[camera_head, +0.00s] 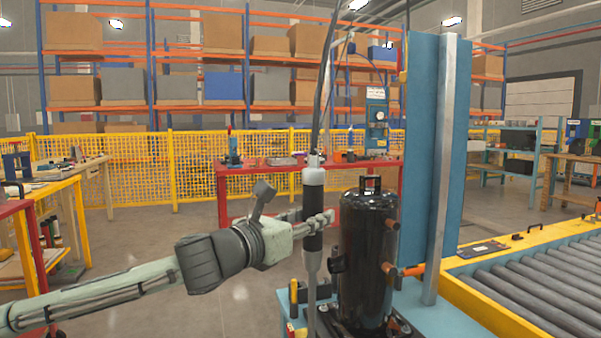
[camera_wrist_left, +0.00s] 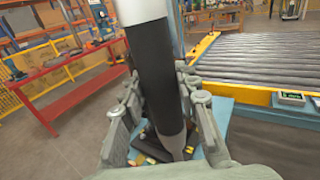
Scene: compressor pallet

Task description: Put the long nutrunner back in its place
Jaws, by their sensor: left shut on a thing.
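The long nutrunner (camera_head: 313,179) stands upright in the head view, with a pale upper body, a dark grip and a thin grey shaft pointing down. A dark cable or hose runs up from its top. My left gripper (camera_head: 316,221) is shut around the dark grip. In the wrist view the nutrunner (camera_wrist_left: 153,70) passes between the fingers of my left gripper (camera_wrist_left: 160,97). Its lower end is in front of the blue pallet's near edge in the head view; whether it touches anything there cannot be told. My right gripper is not in view.
A black compressor (camera_head: 367,255) with copper-coloured ports stands just right of the nutrunner. Behind it rises a tall blue column (camera_head: 421,130). A roller conveyor (camera_head: 545,290) is at right. A red table (camera_head: 262,171) stands behind; open floor lies at left.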

